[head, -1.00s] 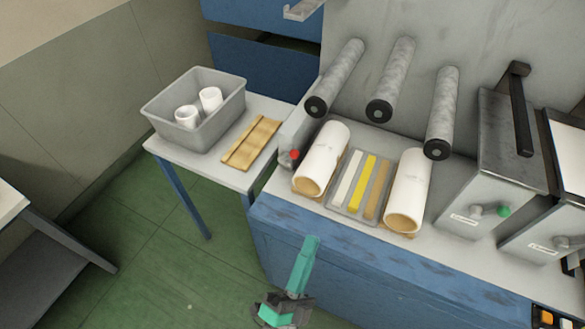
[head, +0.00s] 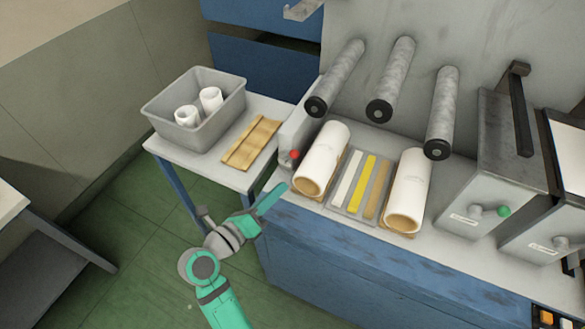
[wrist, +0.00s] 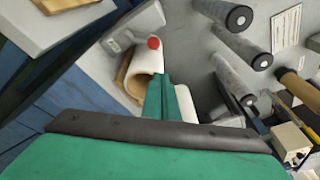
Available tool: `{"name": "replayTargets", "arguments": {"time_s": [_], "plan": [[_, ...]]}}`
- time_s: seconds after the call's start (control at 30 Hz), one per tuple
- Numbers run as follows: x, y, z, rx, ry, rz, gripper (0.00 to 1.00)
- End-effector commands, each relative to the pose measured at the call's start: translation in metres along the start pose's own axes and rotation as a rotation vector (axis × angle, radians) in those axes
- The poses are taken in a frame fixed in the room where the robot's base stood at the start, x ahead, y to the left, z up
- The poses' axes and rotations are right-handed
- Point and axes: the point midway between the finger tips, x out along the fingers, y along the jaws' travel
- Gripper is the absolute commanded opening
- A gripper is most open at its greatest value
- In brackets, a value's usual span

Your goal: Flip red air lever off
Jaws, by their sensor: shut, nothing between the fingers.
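The red air lever's round knob (head: 294,154) is on the grey box (head: 295,135) at the left end of the machine bench. In the wrist view the red knob (wrist: 154,43) shows just beyond my fingertips. My gripper (head: 283,187) is teal, shut and empty. It is in front of the bench's left corner, below and slightly left of the red knob, and looks apart from it. In the wrist view my shut fingers (wrist: 163,80) point up toward the knob. The lever's stem is too small to make out clearly.
A white roll (head: 322,160) lies right of the knob, with a tray of coloured strips (head: 345,205) and another roll (head: 408,190) beyond. Rollers (head: 335,78) jut out above. A side table (head: 210,165) holds a grey bin (head: 155,112) and a wooden cradle (head: 251,143).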

Motion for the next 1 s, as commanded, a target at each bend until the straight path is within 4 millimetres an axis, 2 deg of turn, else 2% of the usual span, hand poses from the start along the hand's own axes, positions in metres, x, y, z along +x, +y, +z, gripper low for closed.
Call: {"name": "replayTargets", "arguments": {"time_s": [0.1,0.2,0.63,0.77,1.0], "plan": [[-0.002,0.009,0.011,0.027,0.007,0.041,0.00],[-0.003,0.013,0.014,0.035,0.011,0.058,0.00],[0.002,0.014,0.014,0.035,0.012,0.058,0.00],[0.016,0.014,0.013,0.035,0.013,0.057,0.00],[0.057,0.017,0.013,0.035,0.014,0.057,0.00]]}}
